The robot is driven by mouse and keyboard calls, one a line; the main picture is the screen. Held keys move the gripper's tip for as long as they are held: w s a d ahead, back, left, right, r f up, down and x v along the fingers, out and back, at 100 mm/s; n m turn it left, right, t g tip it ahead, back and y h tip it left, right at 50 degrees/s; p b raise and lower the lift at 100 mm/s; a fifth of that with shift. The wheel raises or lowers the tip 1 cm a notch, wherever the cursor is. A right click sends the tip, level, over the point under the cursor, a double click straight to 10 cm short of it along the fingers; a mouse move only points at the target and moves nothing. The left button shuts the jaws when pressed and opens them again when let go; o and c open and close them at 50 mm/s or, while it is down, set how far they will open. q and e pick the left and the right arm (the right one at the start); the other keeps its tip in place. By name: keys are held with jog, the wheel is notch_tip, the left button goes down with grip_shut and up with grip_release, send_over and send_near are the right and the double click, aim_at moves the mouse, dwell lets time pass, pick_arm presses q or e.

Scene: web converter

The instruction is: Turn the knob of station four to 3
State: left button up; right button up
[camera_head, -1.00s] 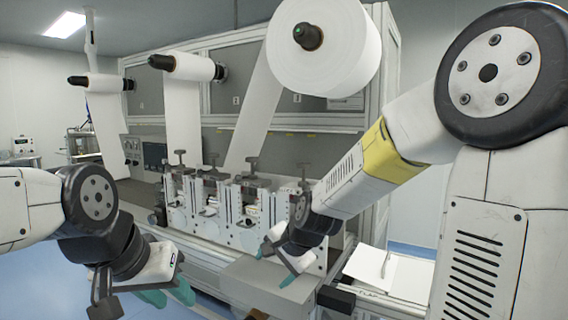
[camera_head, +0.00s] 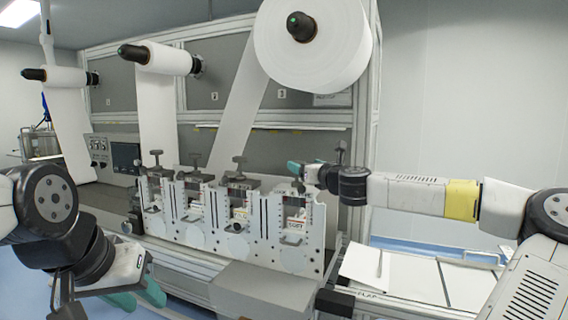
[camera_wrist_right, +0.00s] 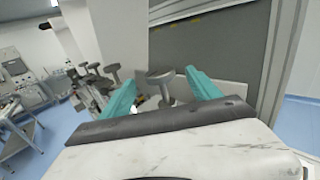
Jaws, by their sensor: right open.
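Station four (camera_head: 308,258) is the rightmost in the row of white stations in the head view. In the right wrist view its grey knob (camera_wrist_right: 160,76), with a round top on a stem, shows ahead between the two teal fingertips. The fingers of my right gripper (camera_wrist_right: 160,88) are apart, and I cannot tell whether either touches the knob. In the head view my right gripper (camera_head: 300,169) is over the top of station four and hides the knob. My left gripper (camera_head: 138,295) hangs open and empty at the lower left. I cannot read the knob's setting.
Other knobs (camera_head: 239,161) stand on the stations to the left. A large white roll (camera_head: 312,42) and a hanging web (camera_head: 236,110) are above and behind. A grey box (camera_head: 265,287) juts out in front. An open binder (camera_head: 410,272) lies at the right.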

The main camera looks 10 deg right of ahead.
aim_at(297, 161)
jog(key=w, duration=0.3)
jog(key=w+a, duration=0.1)
jog(key=w, duration=0.2)
jog(key=shift+a, duration=0.15)
jog(key=shift+c, duration=0.2)
jog(key=c, duration=1.3)
